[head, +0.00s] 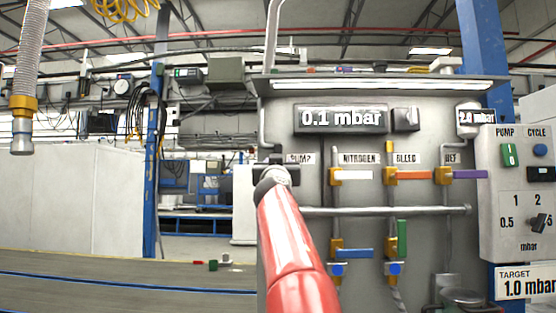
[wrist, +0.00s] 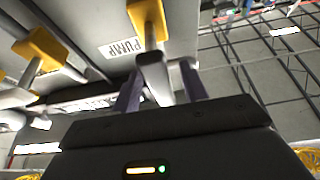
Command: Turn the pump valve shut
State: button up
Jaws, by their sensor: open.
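The pump valve shows in the wrist view as a yellow body (wrist: 148,18) with a pale grey lever (wrist: 156,80) pointing from it towards my gripper. The PUMP label (wrist: 122,47) is beside it. My gripper (wrist: 161,72) is open, with one dark finger on each side of the lever. I cannot tell whether either finger touches it. In the head view my gripper (head: 270,162) is at the panel, just left of the partly covered PUMP label (head: 301,159). My arm and gripper hide the pump valve there.
The nitrogen valve (head: 336,175), bleed valve (head: 391,175) and rightmost valve (head: 446,175) stand right of my gripper, levers sideways. A horizontal pipe (head: 400,211) runs below. The display (head: 341,118) reads 0.1 mbar; a control box (head: 515,190) is at the right. Left of the panel is open.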

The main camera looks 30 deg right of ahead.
grip_shut()
